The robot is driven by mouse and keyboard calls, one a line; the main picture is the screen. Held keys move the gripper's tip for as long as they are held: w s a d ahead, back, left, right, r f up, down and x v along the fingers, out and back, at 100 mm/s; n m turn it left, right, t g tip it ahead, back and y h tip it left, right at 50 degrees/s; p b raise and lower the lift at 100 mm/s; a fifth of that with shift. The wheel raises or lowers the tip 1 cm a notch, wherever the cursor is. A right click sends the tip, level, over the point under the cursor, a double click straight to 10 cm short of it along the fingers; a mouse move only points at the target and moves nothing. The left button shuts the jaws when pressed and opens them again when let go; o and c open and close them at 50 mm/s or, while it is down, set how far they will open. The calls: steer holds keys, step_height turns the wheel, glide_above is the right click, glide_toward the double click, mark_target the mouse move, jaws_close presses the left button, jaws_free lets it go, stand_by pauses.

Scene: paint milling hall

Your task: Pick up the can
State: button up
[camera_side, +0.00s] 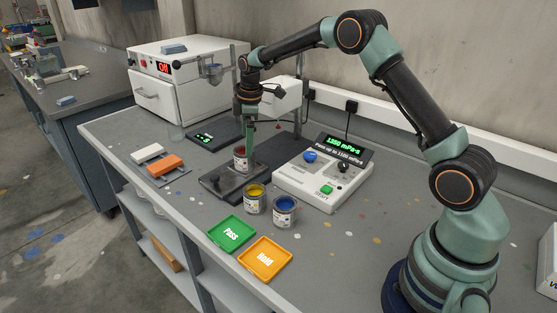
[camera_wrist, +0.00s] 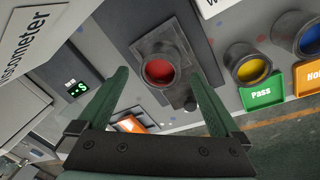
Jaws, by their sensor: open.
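A can with red paint (camera_side: 240,158) stands on the dark base plate (camera_side: 222,187) of the viscometer. In the wrist view the red can (camera_wrist: 159,71) lies ahead, between the lines of my two fingers. My gripper (camera_side: 249,150) points down at this can, its green fingers partly overlapping it in the side view. In the wrist view my gripper (camera_wrist: 160,85) is open and nothing is held. A can with yellow paint (camera_side: 255,198) and a can with blue paint (camera_side: 285,210) stand to the right on the bench. Whether the fingers touch the red can I cannot tell.
A green Pass tray (camera_side: 231,247) and an orange Hold tray (camera_side: 283,259) lie at the front edge. The white control box (camera_side: 318,190) stands right of the plate. A scale (camera_side: 205,138) and a white oven (camera_side: 160,106) are behind left.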

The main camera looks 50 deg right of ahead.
mark_target(244, 153)
steer(key=f, duration=0.3)
steer(key=w+f, duration=0.1)
steer(key=f, duration=0.1)
steer(key=shift+a+f, duration=0.25)
steer(key=shift+a, duration=0.1)
steer(key=c, duration=1.5)
